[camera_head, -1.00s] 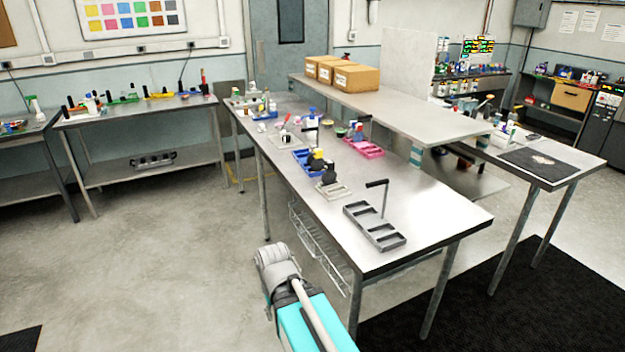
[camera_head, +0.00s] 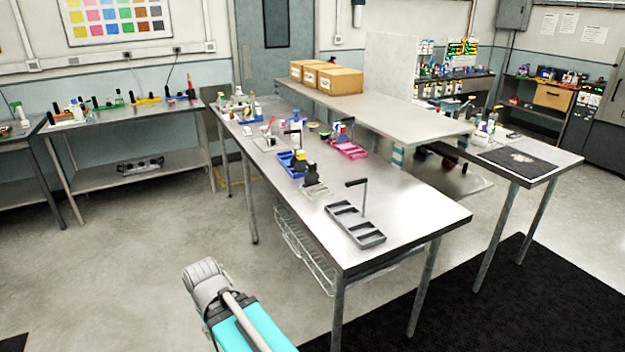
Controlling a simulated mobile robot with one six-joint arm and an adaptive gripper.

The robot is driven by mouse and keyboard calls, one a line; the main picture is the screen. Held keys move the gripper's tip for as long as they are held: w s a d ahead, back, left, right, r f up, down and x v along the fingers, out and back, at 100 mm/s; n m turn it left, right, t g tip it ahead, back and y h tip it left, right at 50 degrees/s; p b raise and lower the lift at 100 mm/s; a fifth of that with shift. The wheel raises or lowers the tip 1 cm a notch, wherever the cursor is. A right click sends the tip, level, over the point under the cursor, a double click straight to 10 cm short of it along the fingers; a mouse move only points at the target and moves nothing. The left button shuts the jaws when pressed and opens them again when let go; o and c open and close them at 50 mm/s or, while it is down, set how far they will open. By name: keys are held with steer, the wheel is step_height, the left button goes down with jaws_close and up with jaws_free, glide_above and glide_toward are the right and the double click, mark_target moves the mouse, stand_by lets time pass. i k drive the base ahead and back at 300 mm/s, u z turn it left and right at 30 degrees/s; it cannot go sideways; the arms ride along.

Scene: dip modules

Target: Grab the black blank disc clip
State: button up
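A small black item (camera_head: 311,174) stands on a pale grey tray (camera_head: 318,194) on the long steel table; it may be the black blank disc clip, but it is too small to tell. A grey compartment tray (camera_head: 370,239) with a black-topped upright handle (camera_head: 358,184) sits nearer the table's front end. Its compartments look empty. My arm, turquoise with a grey joint, shows at the bottom, left of the table and apart from it. My gripper itself is not visible.
Blue (camera_head: 289,168) and pink (camera_head: 347,149) trays with small items stand farther back on the steel table (camera_head: 425,205). A raised shelf (camera_head: 400,110) holds cardboard boxes (camera_head: 340,81). A wire basket (camera_head: 300,255) hangs beneath the table. The floor to the left is open.

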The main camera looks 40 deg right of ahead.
mark_target(311, 178)
steer(key=z, duration=0.1)
steer(key=k, duration=0.6)
steer(key=z, duration=0.9)
steer(key=i, duration=0.5)
